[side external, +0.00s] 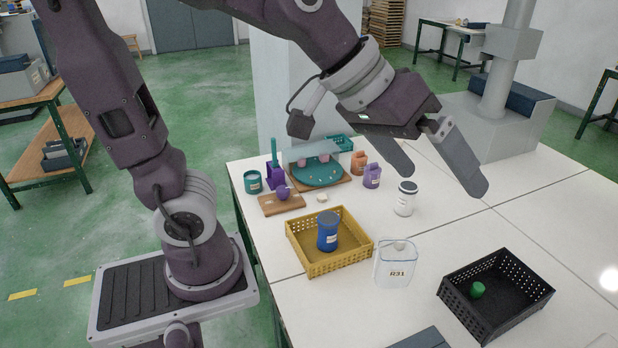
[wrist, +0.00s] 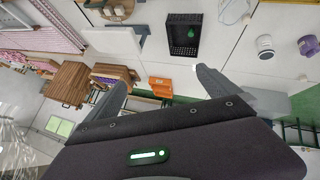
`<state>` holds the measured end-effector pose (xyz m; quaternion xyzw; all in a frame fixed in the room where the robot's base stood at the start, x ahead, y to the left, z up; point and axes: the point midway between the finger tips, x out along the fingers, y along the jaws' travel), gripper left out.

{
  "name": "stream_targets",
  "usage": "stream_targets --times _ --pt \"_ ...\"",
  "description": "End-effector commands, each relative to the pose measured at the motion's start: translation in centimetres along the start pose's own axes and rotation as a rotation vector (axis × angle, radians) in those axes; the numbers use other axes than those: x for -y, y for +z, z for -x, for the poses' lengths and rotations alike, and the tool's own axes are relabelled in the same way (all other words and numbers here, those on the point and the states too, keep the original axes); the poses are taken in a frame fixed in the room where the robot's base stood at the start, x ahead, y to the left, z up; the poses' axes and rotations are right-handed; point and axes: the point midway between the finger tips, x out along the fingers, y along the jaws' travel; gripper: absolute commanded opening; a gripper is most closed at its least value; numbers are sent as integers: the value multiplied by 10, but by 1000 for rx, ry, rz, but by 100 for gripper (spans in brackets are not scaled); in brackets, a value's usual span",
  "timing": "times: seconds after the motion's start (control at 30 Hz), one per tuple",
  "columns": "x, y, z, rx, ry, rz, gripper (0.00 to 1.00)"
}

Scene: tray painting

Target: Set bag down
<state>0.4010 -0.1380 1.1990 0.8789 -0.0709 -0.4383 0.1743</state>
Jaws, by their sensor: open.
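My gripper (side external: 444,181) is high above the right part of the white table, its two fingers spread wide with nothing between them. It also shows open in the wrist view (wrist: 163,78). No thing is plainly a bag. An orange pouch-like item (side external: 359,162) and a purple pouch-like item (side external: 372,176) stand upright side by side on the table, beyond the white jar (side external: 405,198); both are apart from my gripper. A purple item (wrist: 308,45) shows at the right edge of the wrist view.
A yellow crate (side external: 301,262) holds a blue jar (side external: 328,232). A clear container (side external: 395,265) stands beside it. A black crate (side external: 465,313) at right holds a green item (side external: 477,290). A teal tray (side external: 318,174) is at the back. The table's right part is bare.

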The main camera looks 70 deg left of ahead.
Motion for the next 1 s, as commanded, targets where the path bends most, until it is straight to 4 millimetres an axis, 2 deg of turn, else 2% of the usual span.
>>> stream_targets --times 0.03,0.1,0.13,0.2,0.3,1.0 --pt "22 26 28 21 -51 -72 100" --pt "55 64 53 73 -145 -151 100" --pt "67 77 61 91 -182 -174 100" --pt "89 100 74 125 -253 -206 100" --pt "104 115 82 150 -302 -224 100" --pt "104 115 83 153 -304 -228 100"
